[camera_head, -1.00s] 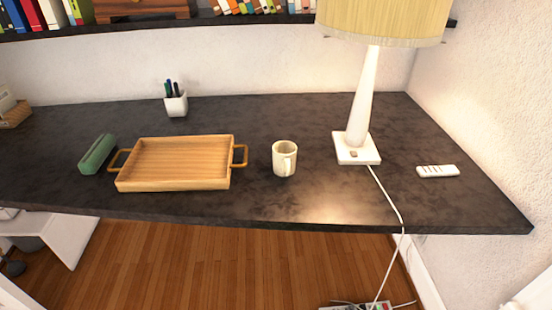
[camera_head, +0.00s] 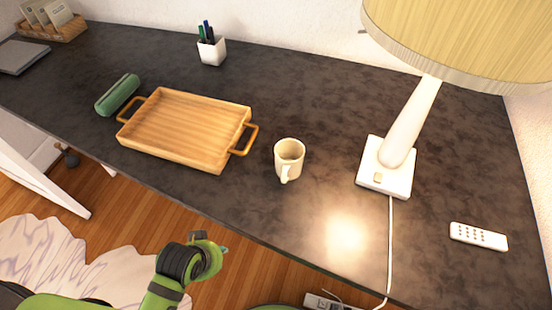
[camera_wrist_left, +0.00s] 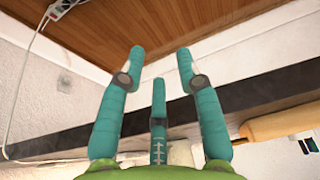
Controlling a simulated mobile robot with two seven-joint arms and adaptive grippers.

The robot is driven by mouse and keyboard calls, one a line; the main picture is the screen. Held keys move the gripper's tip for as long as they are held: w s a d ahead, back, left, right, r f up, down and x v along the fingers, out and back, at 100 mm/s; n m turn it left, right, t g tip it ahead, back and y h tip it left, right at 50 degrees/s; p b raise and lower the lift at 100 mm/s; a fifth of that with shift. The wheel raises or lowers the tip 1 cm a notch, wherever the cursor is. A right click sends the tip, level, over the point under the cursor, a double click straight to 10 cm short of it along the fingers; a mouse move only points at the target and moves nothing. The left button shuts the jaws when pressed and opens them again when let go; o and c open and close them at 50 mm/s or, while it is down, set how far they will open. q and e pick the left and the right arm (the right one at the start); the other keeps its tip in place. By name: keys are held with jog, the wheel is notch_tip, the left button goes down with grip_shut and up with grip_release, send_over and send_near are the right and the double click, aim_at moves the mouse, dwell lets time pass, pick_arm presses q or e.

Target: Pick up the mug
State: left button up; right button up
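The cream mug (camera_head: 289,158) stands upright on the dark desk between the tray and the lamp. Its handle points toward the near edge. My left gripper (camera_head: 222,250) is in front of and below the desk edge, to the lower left of the mug and apart from it. In the left wrist view my left gripper (camera_wrist_left: 158,68) shows teal fingers spread open with nothing between them. A pale shape behind the fingers there is too hidden to identify. My right gripper is not in view.
A wooden tray (camera_head: 185,128) with handles lies left of the mug. A lamp with a white base (camera_head: 386,168) stands to its right, its cord running over the edge. A remote (camera_head: 478,236), green case (camera_head: 118,95) and pen cup (camera_head: 211,50) lie farther off. Desk before the mug is clear.

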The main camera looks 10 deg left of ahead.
pick_arm(q)
notch_tip(320, 180, up, 5)
jog(key=m+t+h, duration=0.3)
jog(key=t+h, duration=0.1)
jog(key=t, duration=0.1)
send_near(288, 166)
jog(key=s+a+f, duration=0.1)
jog(key=f, duration=0.1)
jog(key=s+f, duration=0.1)
jog(key=f, duration=0.1)
jog(key=s+a+f+p, duration=0.1)
jog(key=f, duration=0.1)
jog(key=shift+s+a+f, duration=0.15)
jog(key=shift+a+f, duration=0.2)
jog(key=shift+a, duration=0.05)
jog(key=w+d+t+h, duration=0.1)
jog(key=w+d, duration=0.2)
jog(key=w, duration=0.1)
jog(key=w+d+r+t+p, duration=0.1)
jog(key=w+d, duration=0.2)
jog(key=w+d+m+h, duration=0.1)
jog(key=w+d, duration=0.1)
jog(key=w, duration=0.2)
jog(key=shift+w+d+r+t+h, duration=0.3)
jog(key=shift+w+d+r+t, duration=0.05)
jog(key=shift+d+t, duration=0.05)
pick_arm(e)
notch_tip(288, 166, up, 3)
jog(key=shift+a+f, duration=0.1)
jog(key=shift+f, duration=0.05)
